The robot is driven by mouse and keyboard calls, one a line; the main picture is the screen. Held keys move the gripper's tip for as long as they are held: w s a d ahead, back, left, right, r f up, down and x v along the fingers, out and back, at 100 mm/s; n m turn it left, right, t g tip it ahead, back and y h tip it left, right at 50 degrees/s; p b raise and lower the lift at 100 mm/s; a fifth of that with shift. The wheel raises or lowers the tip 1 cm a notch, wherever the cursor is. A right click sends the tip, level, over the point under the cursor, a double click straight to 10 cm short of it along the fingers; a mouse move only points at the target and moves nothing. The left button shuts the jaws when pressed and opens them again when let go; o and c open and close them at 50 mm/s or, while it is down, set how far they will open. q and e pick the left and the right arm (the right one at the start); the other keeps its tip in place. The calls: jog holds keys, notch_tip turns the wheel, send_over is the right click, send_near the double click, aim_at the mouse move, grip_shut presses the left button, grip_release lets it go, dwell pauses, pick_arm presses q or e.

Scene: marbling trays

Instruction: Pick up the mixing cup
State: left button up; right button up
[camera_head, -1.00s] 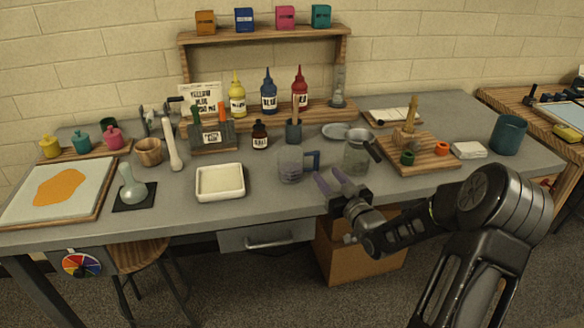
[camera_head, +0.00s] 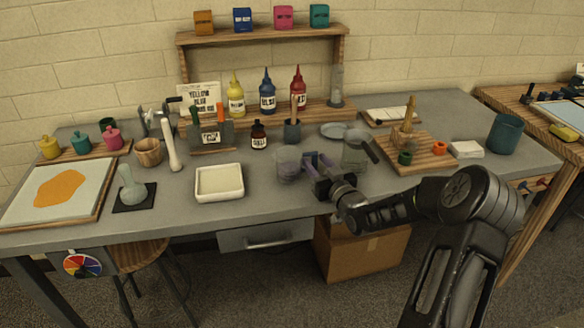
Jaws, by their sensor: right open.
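The mixing cup (camera_head: 287,164) is a clear, greyish cup that stands upright on the grey table in the middle. My right gripper (camera_head: 312,161) is open at the right side of the cup, with its purple-grey fingers pointing at the handle side. The blue handle is mostly hidden by the fingers; I cannot tell whether they touch it. My left gripper is not in view.
A glass jar (camera_head: 354,157) stands close to the right of my gripper. A white tray (camera_head: 220,196) lies left of the cup. A dark pot with a brush (camera_head: 291,131) and a small brown bottle (camera_head: 259,136) stand behind. The table's front edge is near.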

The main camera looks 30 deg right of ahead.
jog(key=shift+w, duration=0.7)
jog(key=shift+c, duration=0.2)
grip_shut()
dwell(1.0)
